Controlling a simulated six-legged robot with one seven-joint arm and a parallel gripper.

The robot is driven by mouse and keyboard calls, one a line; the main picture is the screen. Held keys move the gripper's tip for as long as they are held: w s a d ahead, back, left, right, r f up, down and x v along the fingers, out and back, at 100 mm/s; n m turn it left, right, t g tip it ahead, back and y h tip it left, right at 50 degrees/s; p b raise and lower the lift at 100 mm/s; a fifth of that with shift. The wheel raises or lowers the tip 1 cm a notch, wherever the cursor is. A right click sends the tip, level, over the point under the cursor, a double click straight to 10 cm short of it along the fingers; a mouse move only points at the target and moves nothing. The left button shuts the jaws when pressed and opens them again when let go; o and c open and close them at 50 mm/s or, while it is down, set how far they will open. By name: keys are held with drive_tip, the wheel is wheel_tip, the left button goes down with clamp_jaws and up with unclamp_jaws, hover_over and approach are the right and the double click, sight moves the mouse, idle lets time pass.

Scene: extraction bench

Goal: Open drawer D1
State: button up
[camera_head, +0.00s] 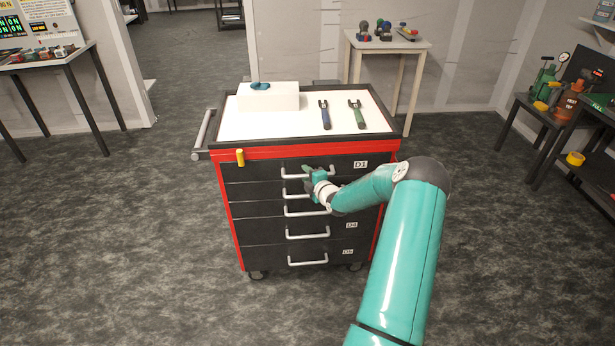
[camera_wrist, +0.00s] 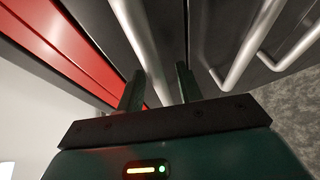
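Drawer D1 (camera_head: 262,170) is the top dark drawer of a red and black tool cart, with its label at the right. Its front looks flush with the cart, so it appears shut. Its silver bar handle (camera_head: 292,177) is partly hidden by my gripper. My gripper (camera_head: 308,170) is at that handle, reaching in from the right. In the wrist view, my gripper (camera_wrist: 158,85) has its two fingers apart, with a silver handle bar (camera_wrist: 143,42) running between them. I cannot tell whether either finger touches the bar.
Lower drawers with similar handles (camera_head: 307,235) sit below. A yellow piece (camera_head: 240,157) is at the upper left corner. Floor in front is clear.

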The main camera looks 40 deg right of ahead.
clamp_jaws()
